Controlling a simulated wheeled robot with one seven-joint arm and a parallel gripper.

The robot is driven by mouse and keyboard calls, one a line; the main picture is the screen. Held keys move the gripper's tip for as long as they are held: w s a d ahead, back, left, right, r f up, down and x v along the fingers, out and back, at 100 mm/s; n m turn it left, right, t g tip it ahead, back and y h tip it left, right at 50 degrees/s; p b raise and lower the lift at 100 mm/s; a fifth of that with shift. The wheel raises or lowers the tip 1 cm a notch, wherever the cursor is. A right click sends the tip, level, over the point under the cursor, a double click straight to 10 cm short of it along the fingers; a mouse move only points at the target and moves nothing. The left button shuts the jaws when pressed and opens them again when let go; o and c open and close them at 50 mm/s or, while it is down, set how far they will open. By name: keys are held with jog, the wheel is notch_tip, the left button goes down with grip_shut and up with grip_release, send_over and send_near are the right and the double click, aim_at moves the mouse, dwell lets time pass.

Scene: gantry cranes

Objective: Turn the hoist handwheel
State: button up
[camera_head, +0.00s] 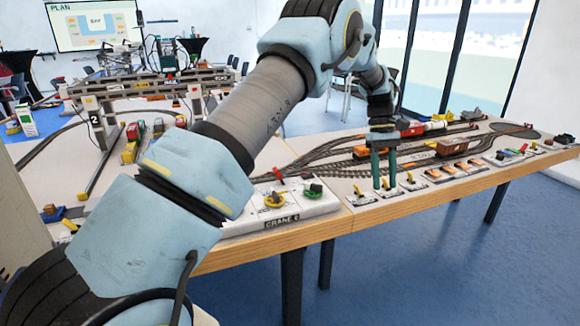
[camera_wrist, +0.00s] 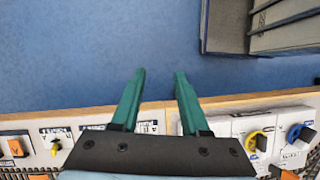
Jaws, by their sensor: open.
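The white CRANE 2 control panel (camera_head: 240,221) sits at the table's front edge. In the wrist view the yellow wheel (camera_wrist: 255,143) and a blue wheel (camera_wrist: 300,133) show at the right. Their labels are too small to read, so I cannot tell which is the hoist wheel. My arm covers the panel's left part in the head view. My gripper (camera_head: 384,184) is open and empty, pointing down right of the panel, and its fingers (camera_wrist: 160,73) show apart in the wrist view.
Switch boards with yellow levers (camera_head: 411,183) and orange buttons (camera_head: 448,170) line the front edge by my gripper. Model tracks with an orange locomotive (camera_head: 370,152) and a brown wagon (camera_head: 452,146) lie behind. A model gantry crane (camera_head: 150,84) stands back left. Blue floor is clear in front.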

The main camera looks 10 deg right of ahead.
aim_at(313, 184)
jog(key=w+a+n+t+h+p, duration=0.2)
jog(key=w+a+n+h+p, duration=0.15)
jog(key=w+a+n, duration=1.2)
jog(key=f+m+p, duration=0.1)
jog(key=f, duration=0.2)
jog(key=w+d+f+m+p, duration=0.1)
jog(key=f, duration=0.2)
jog(key=w+d+f+m+p, duration=0.1)
jog(key=f, duration=0.2)
jog(key=shift+w+f+m, duration=0.15)
jog(key=shift+m, duration=0.1)
jog(key=shift+h, duration=0.25)
grip_shut()
